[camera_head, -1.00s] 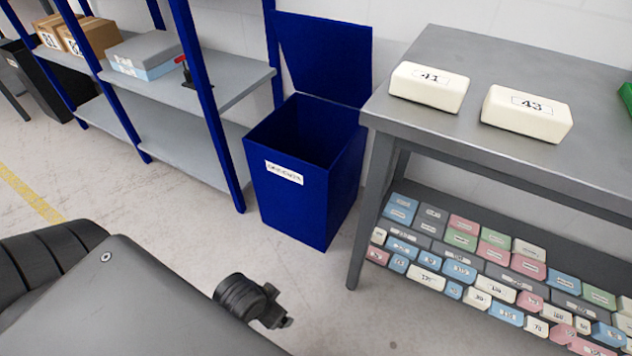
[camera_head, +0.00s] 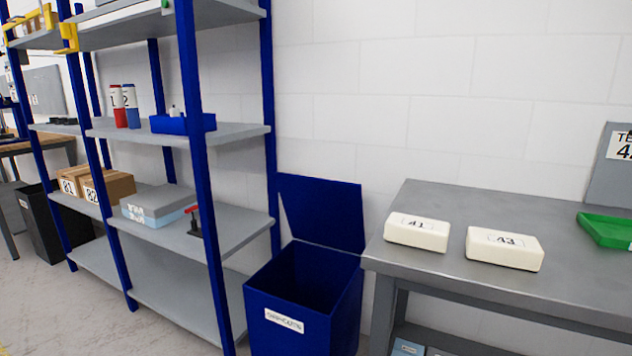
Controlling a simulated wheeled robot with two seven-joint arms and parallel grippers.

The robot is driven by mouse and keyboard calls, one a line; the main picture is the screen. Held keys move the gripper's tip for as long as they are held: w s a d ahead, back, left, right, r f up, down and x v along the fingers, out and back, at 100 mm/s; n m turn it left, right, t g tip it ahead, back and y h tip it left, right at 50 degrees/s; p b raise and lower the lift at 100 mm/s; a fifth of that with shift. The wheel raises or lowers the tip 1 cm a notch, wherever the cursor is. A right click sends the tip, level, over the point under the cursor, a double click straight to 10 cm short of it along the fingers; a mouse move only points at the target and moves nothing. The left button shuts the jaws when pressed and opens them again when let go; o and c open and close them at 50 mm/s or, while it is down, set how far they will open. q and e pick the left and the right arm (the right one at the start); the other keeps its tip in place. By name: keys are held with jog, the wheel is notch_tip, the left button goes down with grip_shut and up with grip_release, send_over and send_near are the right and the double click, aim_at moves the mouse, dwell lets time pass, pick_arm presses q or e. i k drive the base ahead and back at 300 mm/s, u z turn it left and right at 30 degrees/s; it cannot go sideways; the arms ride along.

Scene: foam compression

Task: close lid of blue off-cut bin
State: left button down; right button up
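The blue off-cut bin (camera_head: 339,312) stands on the floor between the shelving and the grey table. A white label (camera_head: 284,321) is on its front. Its lid (camera_head: 322,210) is raised upright at the back, near the wall, and the bin's mouth is open. The inside is dark, and I see no contents. The lower part of the bin is cut off by the bottom edge of the picture. Neither of my grippers shows in this view.
The grey table (camera_head: 450,286) right of the bin holds foam blocks 41 (camera_head: 417,234) and 43 (camera_head: 504,250) and a green tray (camera_head: 607,230). Blue-posted shelving (camera_head: 205,230) with boxes stands close on the left. Some floor shows at far left.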

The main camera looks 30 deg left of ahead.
aim_at(325, 212)
jog(key=k, duration=1.05)
jog(key=u, duration=0.5)
jog(key=i, duration=0.65)
jog(key=u, duration=0.5)
jog(key=i, duration=0.85)
jog(key=z, duration=0.35)
